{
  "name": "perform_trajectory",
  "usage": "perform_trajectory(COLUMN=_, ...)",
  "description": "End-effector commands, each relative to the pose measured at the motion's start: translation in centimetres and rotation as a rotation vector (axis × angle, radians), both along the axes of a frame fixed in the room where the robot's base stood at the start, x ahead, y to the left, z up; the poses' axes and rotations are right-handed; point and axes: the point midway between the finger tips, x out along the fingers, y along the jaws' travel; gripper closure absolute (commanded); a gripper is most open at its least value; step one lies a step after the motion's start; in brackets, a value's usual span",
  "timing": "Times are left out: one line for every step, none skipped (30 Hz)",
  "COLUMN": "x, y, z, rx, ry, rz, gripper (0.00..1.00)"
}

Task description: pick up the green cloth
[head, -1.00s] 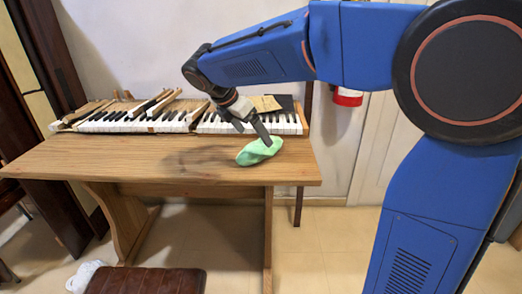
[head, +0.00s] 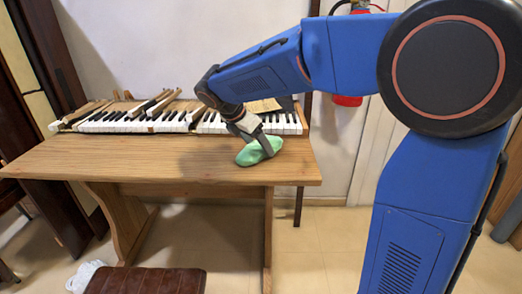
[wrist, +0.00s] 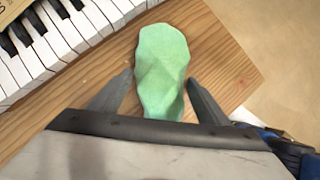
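The green cloth (head: 258,151) lies crumpled on the wooden table near its right front part, just in front of the piano keys. In the wrist view the cloth (wrist: 162,62) is a long light-green lump whose near end lies between the two fingers. My gripper (wrist: 158,82) is open, with one finger on each side of the cloth and a gap to it on both sides. In the head view my gripper (head: 258,143) is right at the cloth, and its fingers cover part of it.
The piano keyboard (head: 135,121) runs along the back of the wooden table (head: 120,158), with loose key pieces on its left part. A brown bench (head: 148,282) stands in front. A red fire extinguisher (head: 347,100) hangs behind my arm. The table's front left is clear.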

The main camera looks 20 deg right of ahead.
Motion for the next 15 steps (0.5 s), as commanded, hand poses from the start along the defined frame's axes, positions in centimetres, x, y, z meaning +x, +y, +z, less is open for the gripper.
perform_trajectory(x=0.0, y=0.0, z=0.0, rx=0.0, ry=0.0, rz=0.0, gripper=0.49)
perform_trajectory(x=0.0, y=0.0, z=0.0, rx=0.0, ry=0.0, rz=0.0, gripper=0.52)
perform_trajectory(x=0.0, y=0.0, z=0.0, rx=0.0, ry=0.0, rz=0.0, gripper=0.52)
perform_trajectory(x=0.0, y=0.0, z=0.0, rx=0.0, ry=0.0, rz=0.0, gripper=0.52)
perform_trajectory(x=0.0, y=0.0, z=0.0, rx=0.0, ry=0.0, rz=0.0, gripper=0.56)
perform_trajectory(x=0.0, y=0.0, z=0.0, rx=0.0, ry=0.0, rz=0.0, gripper=0.56)
perform_trajectory(x=0.0, y=0.0, z=0.0, rx=0.0, ry=0.0, rz=0.0, gripper=0.56)
perform_trajectory(x=0.0, y=0.0, z=0.0, rx=0.0, ry=0.0, rz=0.0, gripper=0.56)
perform_trajectory(x=0.0, y=0.0, z=0.0, rx=0.0, ry=0.0, rz=0.0, gripper=0.56)
perform_trajectory(x=0.0, y=0.0, z=0.1, rx=0.0, ry=0.0, rz=0.0, gripper=0.56)
perform_trajectory(x=0.0, y=0.0, z=0.2, rx=0.0, ry=0.0, rz=0.0, gripper=0.56)
perform_trajectory(x=0.0, y=0.0, z=0.5, rx=0.0, ry=0.0, rz=-0.001, gripper=0.56)
perform_trajectory(x=0.0, y=0.0, z=0.7, rx=0.0, ry=0.0, rz=-0.001, gripper=0.56)
perform_trajectory(x=0.0, y=0.0, z=1.1, rx=0.0, ry=-0.002, rz=0.0, gripper=0.56)
perform_trajectory(x=0.0, y=0.0, z=1.6, rx=0.0, ry=-0.002, rz=0.0, gripper=0.56)
